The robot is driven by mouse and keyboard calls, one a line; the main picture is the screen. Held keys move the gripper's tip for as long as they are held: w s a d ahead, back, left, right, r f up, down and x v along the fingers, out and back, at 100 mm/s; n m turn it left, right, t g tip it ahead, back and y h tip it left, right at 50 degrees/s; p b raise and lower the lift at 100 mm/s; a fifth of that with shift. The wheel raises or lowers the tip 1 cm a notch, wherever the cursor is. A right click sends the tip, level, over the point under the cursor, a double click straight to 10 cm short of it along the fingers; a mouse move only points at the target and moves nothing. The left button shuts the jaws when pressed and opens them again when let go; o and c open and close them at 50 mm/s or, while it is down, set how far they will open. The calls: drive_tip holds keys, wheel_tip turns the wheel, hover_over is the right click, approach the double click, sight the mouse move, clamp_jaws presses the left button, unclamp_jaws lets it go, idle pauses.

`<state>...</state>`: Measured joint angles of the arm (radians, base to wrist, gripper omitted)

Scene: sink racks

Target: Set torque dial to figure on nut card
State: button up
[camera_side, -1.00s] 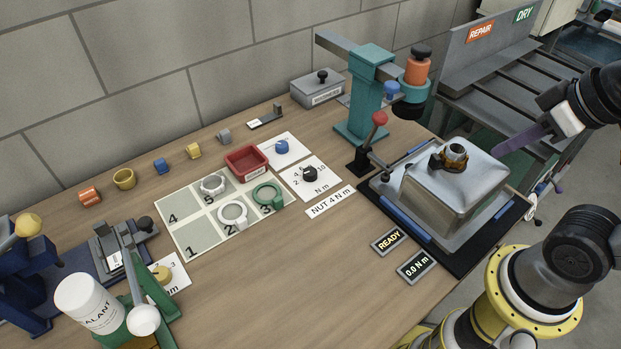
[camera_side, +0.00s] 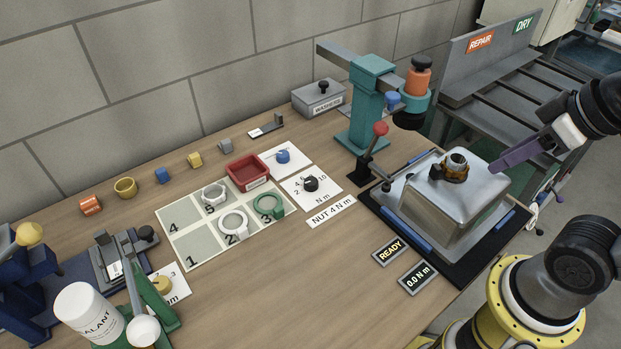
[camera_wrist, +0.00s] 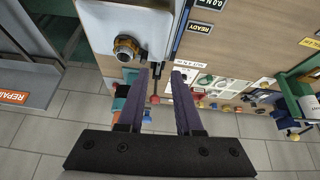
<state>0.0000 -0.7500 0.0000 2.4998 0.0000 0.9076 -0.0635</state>
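The torque dial is a black knob (camera_side: 311,184) on a white card marked with 2, 4, 10 and "N m", in the middle of the table in the side view. The nut card (camera_side: 331,212) lies just in front of it and reads "NUT 4 N m". The dial's exact setting is too small to read. My gripper (camera_side: 497,165) is at the right in the side view, beside the metal sink and well away from the dial. In the wrist view my gripper (camera_wrist: 168,73) has its two purple fingers apart, with nothing between them.
The upturned metal sink (camera_side: 440,205) with a brass fitting stands between my gripper and the dial. A teal press (camera_side: 365,105) and red-knobbed lever (camera_side: 380,129) stand behind it. Displays read "READY" (camera_side: 389,250) and "0.0 N m" (camera_side: 417,278). The front middle table is clear.

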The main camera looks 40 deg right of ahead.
drive_tip(key=o, duration=0.4)
drive_tip(key=r, duration=0.1)
drive_tip(key=w+r+n, duration=0.1)
drive_tip(key=r+n, duration=0.1)
drive_tip(key=shift+w+r, duration=0.15)
drive_tip(key=shift+w, duration=0.2)
drive_tip(key=shift+o, duration=0.7)
drive_tip(key=w+r+n, duration=0.3)
drive_tip(key=w+r, duration=0.1)
drive_tip(key=w, duration=0.2)
drive_tip(key=shift+a, duration=0.4)
drive_tip(key=n+g, duration=0.6)
drive_tip(key=n, duration=0.2)
hover_over(311, 181)
wheel_tip(311, 181, down, 18)
drive_tip(key=r, duration=0.1)
wheel_tip(311, 181, down, 14)
drive_tip(key=shift+r, duration=0.15)
clamp_jaws()
